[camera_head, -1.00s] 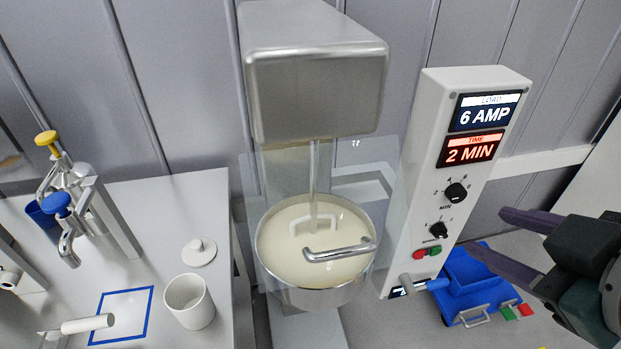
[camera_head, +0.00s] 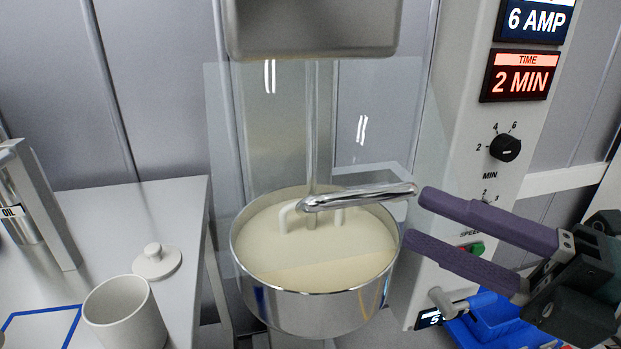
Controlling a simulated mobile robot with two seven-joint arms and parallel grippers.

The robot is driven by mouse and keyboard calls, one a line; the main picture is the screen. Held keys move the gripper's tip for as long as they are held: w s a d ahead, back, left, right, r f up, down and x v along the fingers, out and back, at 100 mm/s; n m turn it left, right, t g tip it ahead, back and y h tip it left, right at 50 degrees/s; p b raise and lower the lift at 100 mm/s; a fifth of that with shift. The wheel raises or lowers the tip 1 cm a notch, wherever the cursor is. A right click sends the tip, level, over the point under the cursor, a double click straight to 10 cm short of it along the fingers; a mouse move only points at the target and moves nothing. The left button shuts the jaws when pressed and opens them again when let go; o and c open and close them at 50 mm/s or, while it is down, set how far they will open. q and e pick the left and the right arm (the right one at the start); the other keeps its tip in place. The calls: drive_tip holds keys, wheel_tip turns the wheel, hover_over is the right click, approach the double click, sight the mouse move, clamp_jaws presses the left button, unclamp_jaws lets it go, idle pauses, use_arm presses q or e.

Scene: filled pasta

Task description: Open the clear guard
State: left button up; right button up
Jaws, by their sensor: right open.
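The clear guard (camera_head: 385,110) is a transparent panel standing in front of the mixer, below its metal head (camera_head: 312,28). A shiny metal bar handle (camera_head: 358,196) runs across the guard, over the mixing bowl (camera_head: 315,308) in the picture. The bowl holds pale dough or cream, and a mixing tool on a vertical shaft reaches into it. My right gripper (camera_head: 415,216) comes in from the right with its two purple fingers open. Its upper fingertip is close to the right end of the handle; I cannot tell whether they touch. My left gripper is out of view.
The control panel (camera_head: 470,130) stands right of the guard, with displays, knobs and buttons, behind my right fingers. A blue container (camera_head: 490,318) lies below it. A white table at left holds a cup (camera_head: 125,315) and a knobbed lid (camera_head: 157,262).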

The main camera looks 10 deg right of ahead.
sight(376, 202)
drive_tip(key=p+x, duration=0.1)
drive_tip(key=x, duration=0.6)
drive_tip(key=shift+w, duration=0.1)
drive_tip(key=shift+c, duration=0.2)
clamp_jaws()
idle(1.0)
